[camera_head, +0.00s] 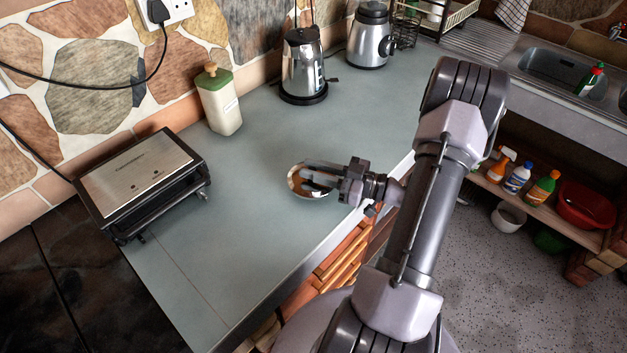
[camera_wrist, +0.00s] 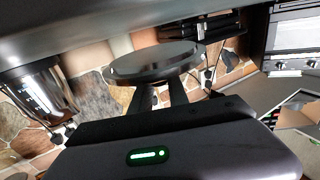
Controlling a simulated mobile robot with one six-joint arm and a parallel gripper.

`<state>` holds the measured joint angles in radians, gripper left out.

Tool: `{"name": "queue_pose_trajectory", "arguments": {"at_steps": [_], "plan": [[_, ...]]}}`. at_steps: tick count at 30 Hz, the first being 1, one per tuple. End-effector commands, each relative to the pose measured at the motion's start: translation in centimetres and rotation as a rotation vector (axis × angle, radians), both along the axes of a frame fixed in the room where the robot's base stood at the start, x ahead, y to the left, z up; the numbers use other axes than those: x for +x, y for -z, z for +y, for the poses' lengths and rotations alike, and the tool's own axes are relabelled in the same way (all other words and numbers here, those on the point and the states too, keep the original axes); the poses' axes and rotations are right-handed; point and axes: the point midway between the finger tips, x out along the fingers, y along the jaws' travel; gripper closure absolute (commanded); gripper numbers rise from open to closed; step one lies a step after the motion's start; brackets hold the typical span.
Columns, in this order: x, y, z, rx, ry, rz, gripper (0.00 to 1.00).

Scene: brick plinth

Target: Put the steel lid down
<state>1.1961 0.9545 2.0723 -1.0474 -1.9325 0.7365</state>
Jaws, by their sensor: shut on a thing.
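My gripper (camera_head: 318,180) is over the grey-green worktop, near its front edge. It is shut on the steel lid (camera_wrist: 152,64), a round, shiny disc beyond my two fingers in the wrist view. In the head view the lid (camera_head: 296,176) shows as a pale rim with brown reflections, partly hidden by my fingers. I cannot tell whether the lid touches the worktop or hangs just above it.
A contact grill (camera_head: 138,170) stands at the left, with a green-topped bottle (camera_head: 219,100) behind it. A steel kettle (camera_head: 303,62) and a blender (camera_head: 370,35) stand at the back. The worktop (camera_head: 235,210) is clear between the grill and my gripper.

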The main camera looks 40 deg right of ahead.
Motion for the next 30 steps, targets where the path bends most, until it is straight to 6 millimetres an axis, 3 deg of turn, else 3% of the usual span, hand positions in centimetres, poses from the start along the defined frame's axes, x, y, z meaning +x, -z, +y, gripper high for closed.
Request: {"name": "queue_pose_trajectory", "arguments": {"at_steps": [1, 3, 12, 13, 16, 26, 30], "plan": [[-0.1, 2.1, 0.1, 0.005, 0.001, 0.003, 1.00], [-0.1, 3.1, 0.1, 0.004, 0.001, 0.002, 1.00], [-0.1, 3.0, 0.1, 0.003, 0.001, 0.001, 1.00], [-0.1, 3.0, 0.1, 0.003, 0.001, 0.001, 0.75], [-0.1, 2.9, 0.1, 0.003, 0.001, 0.001, 0.57], [-0.2, 2.5, 0.0, 0.003, 0.001, 0.001, 0.57], [-2.8, 2.4, -1.4, 0.004, 0.007, 0.002, 0.57]]}}
